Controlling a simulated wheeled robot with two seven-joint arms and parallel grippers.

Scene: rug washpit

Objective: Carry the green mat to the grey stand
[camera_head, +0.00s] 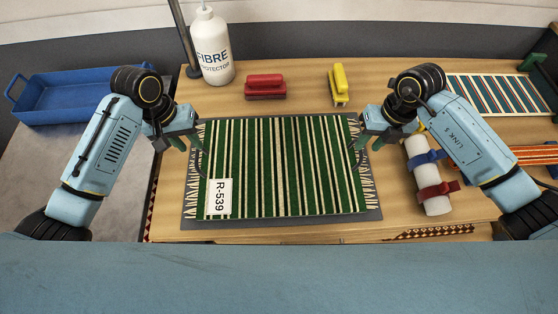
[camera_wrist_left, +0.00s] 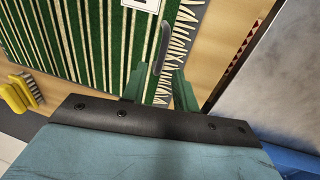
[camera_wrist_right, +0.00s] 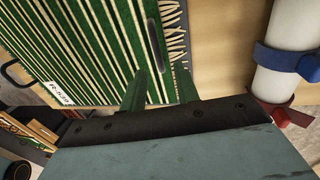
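The green mat (camera_head: 280,165) has cream and dark stripes, fringed ends and a white R-539 label. It lies flat on a slightly larger dark grey board (camera_head: 290,224) on the wooden table. My left gripper (camera_head: 192,147) is at its left end; its two green fingers (camera_wrist_left: 158,85) are apart, with a grey bar (camera_wrist_left: 162,42) just beyond their tips. My right gripper (camera_head: 364,148) is at the right end, fingers (camera_wrist_right: 160,85) apart, with a similar grey bar (camera_wrist_right: 154,35) ahead. Nothing shows between either pair of fingers. A grey metal surface (camera_head: 75,175) at left may be the grey stand.
A blue tray (camera_head: 75,95) sits on the grey surface's far part. A white bottle (camera_head: 212,50), a red brush (camera_head: 265,86) and a yellow brush (camera_head: 339,84) stand behind the mat. A white roll with straps (camera_head: 425,175) and a striped rug (camera_head: 500,95) are to the right.

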